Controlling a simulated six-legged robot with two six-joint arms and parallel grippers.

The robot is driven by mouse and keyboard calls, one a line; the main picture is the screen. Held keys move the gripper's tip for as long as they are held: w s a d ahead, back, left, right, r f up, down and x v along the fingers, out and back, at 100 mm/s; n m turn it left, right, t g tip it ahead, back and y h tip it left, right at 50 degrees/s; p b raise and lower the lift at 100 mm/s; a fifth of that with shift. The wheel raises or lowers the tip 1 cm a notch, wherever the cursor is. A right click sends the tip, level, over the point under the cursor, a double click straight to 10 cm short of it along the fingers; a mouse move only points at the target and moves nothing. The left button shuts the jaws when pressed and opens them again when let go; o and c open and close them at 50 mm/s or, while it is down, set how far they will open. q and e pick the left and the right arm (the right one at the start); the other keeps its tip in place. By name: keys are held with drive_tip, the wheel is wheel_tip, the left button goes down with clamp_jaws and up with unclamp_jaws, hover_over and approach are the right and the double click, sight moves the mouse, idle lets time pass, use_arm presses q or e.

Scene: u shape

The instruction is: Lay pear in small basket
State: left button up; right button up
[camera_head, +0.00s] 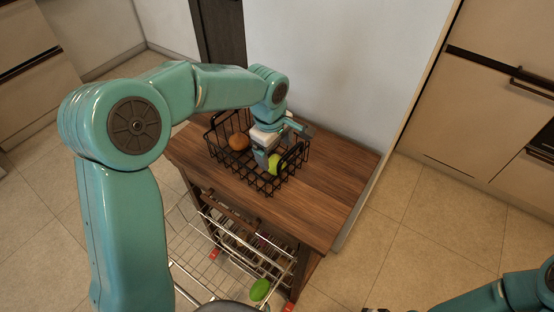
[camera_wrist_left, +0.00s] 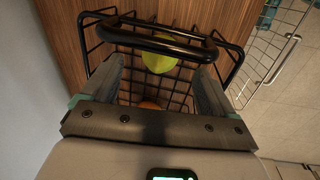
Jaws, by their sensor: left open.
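A black wire basket (camera_head: 214,144) stands on the wooden cart top. A yellow-green pear (camera_head: 274,163) lies in its right part; it also shows in the left wrist view (camera_wrist_left: 160,57), partly behind the basket's dark handle (camera_wrist_left: 150,42). An orange-brown round fruit (camera_head: 238,141) lies in the left part; only a bit shows in the left wrist view (camera_wrist_left: 149,105). My left gripper (camera_head: 279,152) is over the basket, open, with its fingers on either side of the pear in the wrist view. Contact cannot be told. My right arm enters at bottom right; its gripper is not clearly shown.
The wooden cart top (camera_head: 325,190) is bare right of the basket. Wire racks (camera_head: 200,245) extend below it, with a green object (camera_head: 260,289) low down. A pale wall (camera_head: 330,80) rises close behind the cart. Cabinets (camera_head: 490,90) stand at right.

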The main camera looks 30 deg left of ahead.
sight(273, 161)
use_arm(q)
drive_tip(key=r, duration=0.5)
drive_tip(key=shift+s+a+r, duration=0.1)
drive_tip(key=shift+s+r, duration=0.25)
